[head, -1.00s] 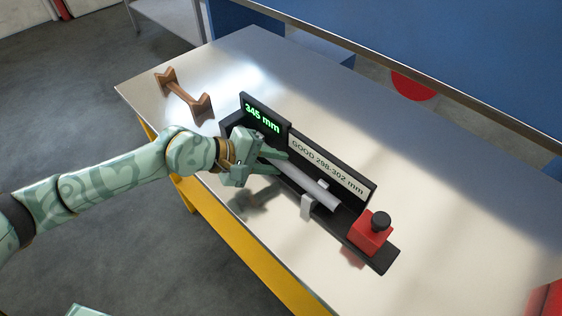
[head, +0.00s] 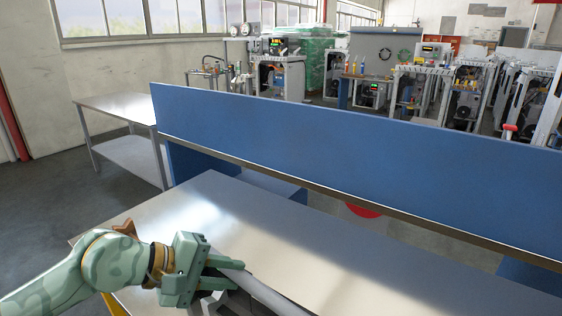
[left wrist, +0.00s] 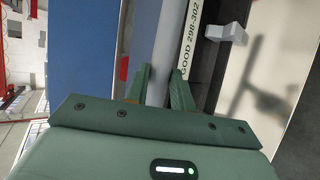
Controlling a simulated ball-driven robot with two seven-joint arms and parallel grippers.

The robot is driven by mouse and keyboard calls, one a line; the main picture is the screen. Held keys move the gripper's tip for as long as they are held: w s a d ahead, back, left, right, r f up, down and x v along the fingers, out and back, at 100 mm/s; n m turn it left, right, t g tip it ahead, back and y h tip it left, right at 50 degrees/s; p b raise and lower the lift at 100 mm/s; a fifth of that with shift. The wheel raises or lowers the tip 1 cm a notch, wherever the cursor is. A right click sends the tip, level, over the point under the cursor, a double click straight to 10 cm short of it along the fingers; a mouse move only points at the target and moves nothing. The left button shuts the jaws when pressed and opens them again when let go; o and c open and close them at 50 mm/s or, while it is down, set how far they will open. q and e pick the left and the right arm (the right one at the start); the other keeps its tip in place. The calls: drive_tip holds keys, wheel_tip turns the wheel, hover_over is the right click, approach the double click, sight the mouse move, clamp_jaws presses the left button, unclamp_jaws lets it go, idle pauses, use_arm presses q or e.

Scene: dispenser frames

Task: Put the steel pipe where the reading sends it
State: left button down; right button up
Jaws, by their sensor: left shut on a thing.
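My left gripper (head: 230,272) is shut on the steel pipe (head: 275,298), a grey tube running down to the right and cut off by the bottom edge of the head view. In the left wrist view the pipe (left wrist: 167,35) runs up from between the fingertips (left wrist: 160,72). Beside it is the gauge's label (left wrist: 191,52), reading "GOOD 298-302". The gauge's number display is out of view now; the earlier head frame reads 345 mm. I cannot tell whether the pipe is clear of the gauge. My right gripper is not in view.
The steel table (head: 200,200) is bare behind my gripper. Part of a brown wooden stand (head: 126,228) shows behind my left arm. A long blue panel (head: 340,140) runs along the far side. Another metal table (head: 115,108) stands at the back left.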

use_arm(q)
drive_tip(key=s+a+f+n+t+y, duration=0.1)
drive_tip(key=s+a+f+n, duration=0.1)
drive_tip(key=s+a, duration=0.7)
drive_tip(key=shift+a+t, duration=0.4)
drive_tip(key=shift+a, duration=0.05)
